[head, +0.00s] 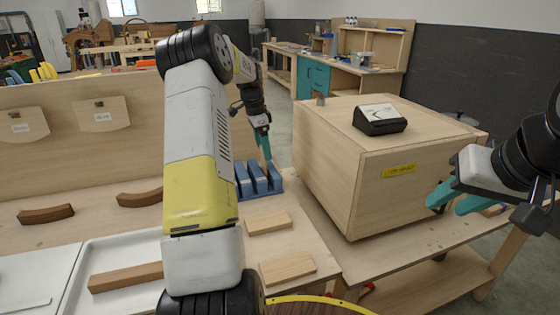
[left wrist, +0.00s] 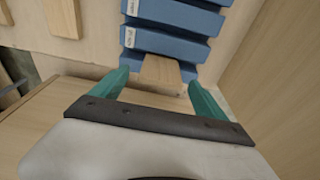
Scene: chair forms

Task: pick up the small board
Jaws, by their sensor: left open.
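A small wooden board (left wrist: 160,73) sticks out of the blue slotted rack (left wrist: 165,42) in the left wrist view. My left gripper (left wrist: 163,80) is open, with one teal finger on each side of the board's end; I cannot tell whether either touches it. My right gripper (head: 447,206) is open and empty, in front of the large wooden box's right side.
Two loose boards, a nearer one (head: 287,268) and a farther one (head: 268,222), lie on the table in front of the rack. The large wooden box (head: 350,190) stands close right of the rack. A white tray (head: 90,258) holding a brown bar is at left.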

